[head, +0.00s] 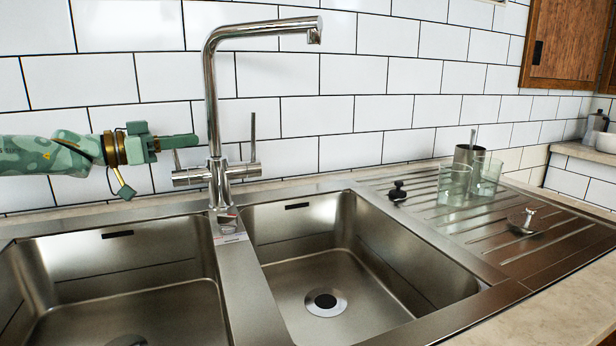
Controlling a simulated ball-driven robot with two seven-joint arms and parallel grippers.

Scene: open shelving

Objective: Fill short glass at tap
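The chrome tap (212,110) stands between the two sink basins, its spout turned right over the right basin. No water shows from the spout. It has a left lever (178,162) and an upright right lever (253,137). Two clear glasses, one in front (453,184) and one beside it to the right (486,176), stand on the ridged drainer; I cannot tell which is the short one. My green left gripper (182,141) points right, its fingertips just left of the tap column near the left lever. Its fingers overlap, so their opening is unclear. My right gripper is out of view.
A metal cup (467,154) with a utensil stands behind the glasses. A black plug (397,191) and a metal strainer plug (527,222) lie on the drainer. The left basin (120,285) and right basin (330,265) look empty. A white bowl (605,142) sits far right.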

